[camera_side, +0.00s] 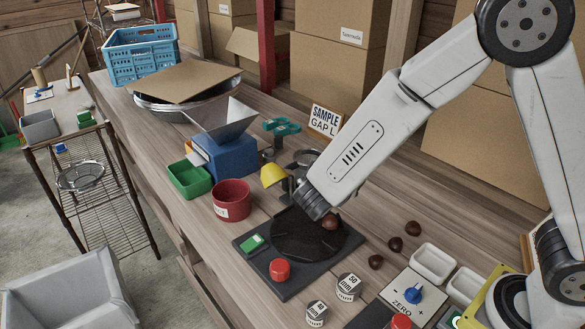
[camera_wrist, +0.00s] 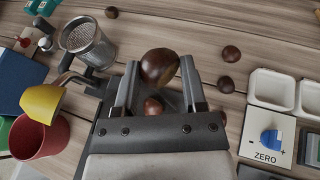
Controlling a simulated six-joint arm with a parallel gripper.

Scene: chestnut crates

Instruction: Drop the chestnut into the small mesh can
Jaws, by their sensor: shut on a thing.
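My gripper (camera_side: 326,218) is shut on a chestnut (camera_wrist: 160,67), which sits between the two fingertips in the wrist view. The small mesh can (camera_wrist: 97,52) stands upright at the upper left of the wrist view, apart from the gripper. Its mouth faces the camera, and I see no chestnut in it. In the side view my arm partly hides the area around it.
Loose chestnuts lie on the table, such as one (camera_side: 412,228) right of the plate. A red button (camera_side: 279,270), weight tins, white trays (camera_side: 433,263) and a ZERO panel (camera_wrist: 268,145) are near the front.

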